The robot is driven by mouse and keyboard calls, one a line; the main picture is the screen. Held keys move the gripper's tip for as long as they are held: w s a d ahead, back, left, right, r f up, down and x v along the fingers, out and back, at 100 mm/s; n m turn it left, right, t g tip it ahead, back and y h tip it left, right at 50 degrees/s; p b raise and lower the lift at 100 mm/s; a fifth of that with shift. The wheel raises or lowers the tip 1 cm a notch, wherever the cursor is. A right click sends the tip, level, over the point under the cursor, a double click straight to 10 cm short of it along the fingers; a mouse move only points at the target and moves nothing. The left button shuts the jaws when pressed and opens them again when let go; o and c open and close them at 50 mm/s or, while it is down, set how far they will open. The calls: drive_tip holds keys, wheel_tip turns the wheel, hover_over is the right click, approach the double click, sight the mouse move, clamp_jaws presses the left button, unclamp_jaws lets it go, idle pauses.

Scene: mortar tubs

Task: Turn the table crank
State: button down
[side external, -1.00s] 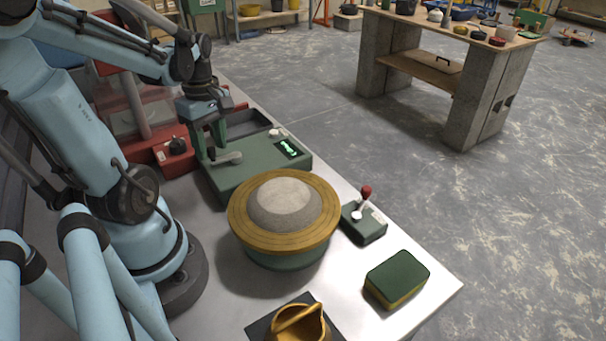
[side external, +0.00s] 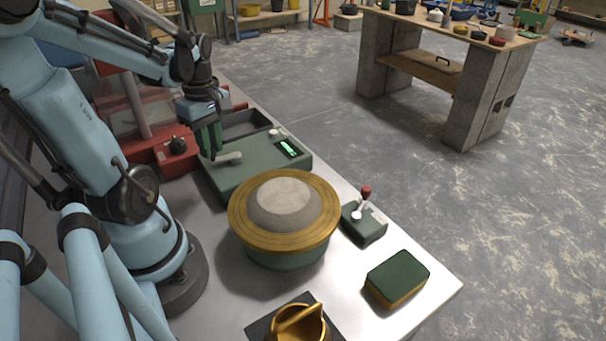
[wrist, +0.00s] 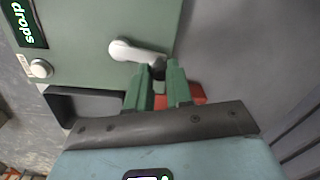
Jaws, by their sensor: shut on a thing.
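The crank (side external: 229,157) is a short pale grey lever on top of a green box (side external: 250,172) with a lit green display. In the wrist view the pale crank arm (wrist: 132,51) runs to a dark grip (wrist: 158,68) at its right end. My gripper (side external: 211,154) points down over the left end of the crank. In the wrist view its green fingers (wrist: 158,74) are closed on the dark grip, which they partly hide. A round turntable (side external: 240,222) with a yellow-brown rim and grey centre stands in front of the box.
A small green box with a red-knobbed lever (side external: 365,193) stands right of the turntable. A green and yellow sponge-like block (side external: 397,278) lies near the table edge. A yellow handled object (side external: 298,325) is at the front. A red machine (side external: 168,150) stands behind my gripper.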

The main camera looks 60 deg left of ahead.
sight(231, 150)
drive_tip(key=m, duration=0.1)
drive_tip(key=a+m, duration=0.1)
drive_tip(key=m, duration=0.2)
drive_tip(key=shift+w+a, duration=0.35)
drive_tip(key=shift+a, duration=0.05)
drive_tip(key=m, duration=0.2)
drive_tip(key=w+a+m, duration=0.1)
drive_tip(key=m, duration=0.1)
drive_tip(key=shift+w+a+m, duration=0.1)
drive_tip(key=shift+a+m, duration=0.1)
drive_tip(key=shift+m, duration=0.2)
drive_tip(key=m, duration=0.1)
drive_tip(key=w+m, duration=0.1)
drive_tip(key=m, duration=0.2)
drive_tip(key=shift+w+a+m+y, duration=0.3)
drive_tip(key=shift+w+a, duration=0.1)
drive_tip(key=shift+w+m, duration=0.4)
drive_tip(key=shift+m, duration=0.6)
drive_tip(key=shift+w+m, duration=0.4)
drive_tip(key=shift+m, duration=0.6)
drive_tip(key=c, duration=1)
unclamp_jaws()
drive_tip(key=shift+r, duration=0.1)
drive_tip(key=r, duration=1.2)
drive_tip(key=shift+w+d, duration=0.1)
drive_tip(key=shift+d, duration=0.1)
